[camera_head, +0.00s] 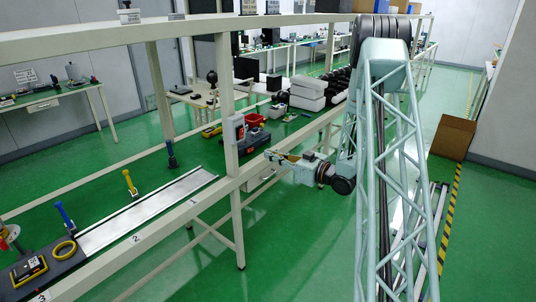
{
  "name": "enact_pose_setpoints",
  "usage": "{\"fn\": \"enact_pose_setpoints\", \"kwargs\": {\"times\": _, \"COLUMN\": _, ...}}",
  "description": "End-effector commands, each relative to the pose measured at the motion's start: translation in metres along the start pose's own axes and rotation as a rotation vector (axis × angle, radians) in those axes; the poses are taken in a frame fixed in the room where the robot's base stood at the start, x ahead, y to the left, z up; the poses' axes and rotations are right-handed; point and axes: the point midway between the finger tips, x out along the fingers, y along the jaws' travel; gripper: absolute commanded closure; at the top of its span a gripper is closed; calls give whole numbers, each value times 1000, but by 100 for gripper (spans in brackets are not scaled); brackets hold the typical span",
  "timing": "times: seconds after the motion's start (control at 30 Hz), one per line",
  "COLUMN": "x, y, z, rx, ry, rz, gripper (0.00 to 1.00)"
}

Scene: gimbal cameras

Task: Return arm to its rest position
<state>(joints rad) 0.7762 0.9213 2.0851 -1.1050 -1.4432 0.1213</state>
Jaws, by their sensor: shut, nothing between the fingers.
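My arm rises through the right half of the view as a pale lattice link, bends at a dark joint near the top, and comes down to my wrist. My gripper (270,156) points left from the wrist, near the front beam of the long workbench (158,247) and just right of a bench post. It looks small here, with its fingers together and nothing held. The fingertips are close to the bench edge in the picture; I cannot tell the exact gap.
A blue-handled tool (66,216), a yellow-handled tool (131,184) and a dark blue tool (171,154) stand along a metal plate (150,208). A brown panel (453,138) is at right. Green floor is open below the gripper.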

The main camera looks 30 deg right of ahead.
Motion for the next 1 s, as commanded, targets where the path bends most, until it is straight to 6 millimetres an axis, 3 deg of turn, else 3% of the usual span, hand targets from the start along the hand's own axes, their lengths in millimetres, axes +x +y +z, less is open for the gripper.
{"fn": "enact_pose_setpoints", "kwargs": {"times": 0.67, "x": 2, "y": 0, "z": -2, "rx": -4, "ry": -7, "rz": 2, "gripper": 100}}
{"fn": "enact_pose_setpoints", "kwargs": {"times": 1.0, "x": 17, "y": -4, "z": -24, "rx": -49, "ry": -78, "rz": 33, "gripper": 100}}
